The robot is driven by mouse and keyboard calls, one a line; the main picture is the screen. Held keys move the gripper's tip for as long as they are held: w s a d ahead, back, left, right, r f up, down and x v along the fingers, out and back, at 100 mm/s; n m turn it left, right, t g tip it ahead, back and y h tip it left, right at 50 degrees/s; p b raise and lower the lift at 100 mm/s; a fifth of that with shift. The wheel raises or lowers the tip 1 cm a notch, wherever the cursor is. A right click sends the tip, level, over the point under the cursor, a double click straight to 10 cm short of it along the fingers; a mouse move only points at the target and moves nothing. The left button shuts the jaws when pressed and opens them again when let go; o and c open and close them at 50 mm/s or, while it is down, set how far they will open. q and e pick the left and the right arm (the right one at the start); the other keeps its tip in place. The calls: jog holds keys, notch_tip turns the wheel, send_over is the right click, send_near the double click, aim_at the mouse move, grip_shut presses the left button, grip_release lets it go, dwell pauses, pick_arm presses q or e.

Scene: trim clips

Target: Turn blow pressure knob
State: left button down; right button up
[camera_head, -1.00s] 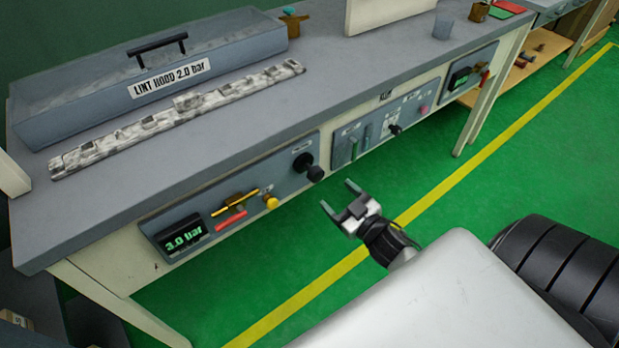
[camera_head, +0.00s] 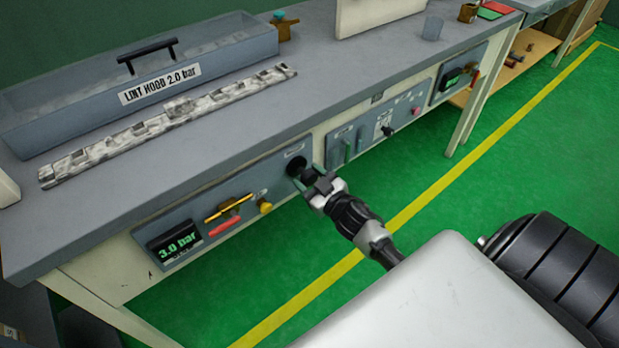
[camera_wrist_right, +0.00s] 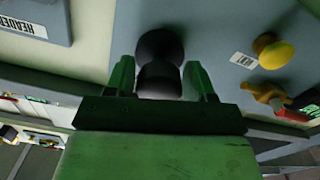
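The black round knob (camera_head: 297,165) sits on the grey control panel (camera_head: 190,212) on the bench's front. A display (camera_head: 174,243) on that panel reads 3.0 bar. My right gripper (camera_head: 308,180) is at the knob, its fingers open on either side of it. In the right wrist view the knob (camera_wrist_right: 160,62) stands between the two green fingertips (camera_wrist_right: 158,76), with a visible gap on each side. The knob's front end is partly hidden by the gripper in the head view. My left gripper is not in view.
A yellow knob (camera_head: 265,207), a yellow lever (camera_head: 228,207) and a red handle (camera_head: 224,227) sit left of the black knob. A second panel (camera_head: 376,125) with small controls is to its right. A box labelled LINT HOOD 2.0 bar (camera_head: 225,59) and a mottled strip (camera_head: 110,143) lie on the bench.

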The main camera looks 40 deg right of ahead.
jog(key=c, duration=0.6)
jog(key=shift+o, duration=0.3)
jog(key=shift+n, duration=0.5)
jog(key=n, duration=0.3)
jog(key=shift+n, duration=0.4)
jog(key=n, duration=0.5)
jog(key=shift+d+r, duration=0.1)
jog(key=o, duration=0.9)
jog(key=shift+s, duration=0.1)
